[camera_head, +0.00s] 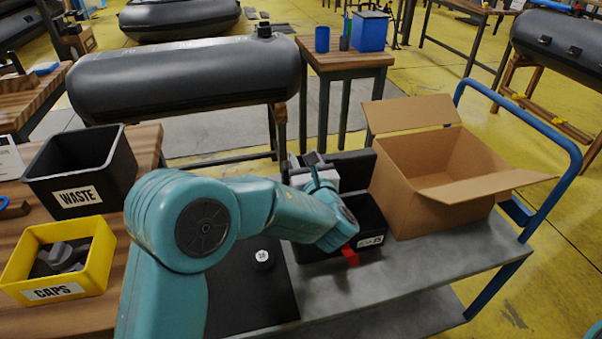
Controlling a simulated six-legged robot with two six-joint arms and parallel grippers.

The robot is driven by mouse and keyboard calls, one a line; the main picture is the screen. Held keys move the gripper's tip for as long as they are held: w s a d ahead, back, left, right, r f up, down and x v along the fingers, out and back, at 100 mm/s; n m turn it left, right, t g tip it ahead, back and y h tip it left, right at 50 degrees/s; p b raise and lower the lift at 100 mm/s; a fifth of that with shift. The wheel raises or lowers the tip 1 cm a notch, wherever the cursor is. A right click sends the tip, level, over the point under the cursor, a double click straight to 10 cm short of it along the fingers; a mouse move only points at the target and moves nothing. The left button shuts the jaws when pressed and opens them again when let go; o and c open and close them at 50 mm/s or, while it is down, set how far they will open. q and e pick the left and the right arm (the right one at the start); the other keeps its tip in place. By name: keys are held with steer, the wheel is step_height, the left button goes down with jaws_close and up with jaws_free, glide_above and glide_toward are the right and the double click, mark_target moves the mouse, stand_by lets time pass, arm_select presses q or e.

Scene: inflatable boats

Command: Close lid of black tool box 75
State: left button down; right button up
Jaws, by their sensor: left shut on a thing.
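The black tool box (372,218) stands on the grey cart top, left of the cardboard box, with a small label and a red part on its front. Its black lid (352,168) stands raised at the back, so the box is open. My left arm reaches across from the lower left and hides the left part of the box. My left gripper (312,165) is at the left edge of the raised lid, shut on it; the fingertips are small and partly hidden. My right gripper is not in view.
An open cardboard box (420,185) stands close to the right of the tool box. The cart (410,270) has a blue handle (565,150). At left, a black waste bin (82,172) and yellow caps bin (58,260) sit on a wooden table. The cart's front right is clear.

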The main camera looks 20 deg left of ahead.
arm_select(q)
steer(key=shift+s+d+f+b, duration=0.25)
steer(key=shift+s+d+b, duration=0.2)
steer(key=shift+s, duration=0.2)
steer(key=shift+s+d+f+b, duration=0.2)
steer(key=shift+s+d+b, duration=0.1)
steer(key=shift+s+d, duration=0.25)
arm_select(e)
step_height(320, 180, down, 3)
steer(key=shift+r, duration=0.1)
arm_select(q)
steer(key=shift+s+f, duration=0.1)
steer(key=shift+f, duration=0.1)
steer(key=c, duration=0.6)
jaws_free()
steer(key=shift+a, duration=0.1)
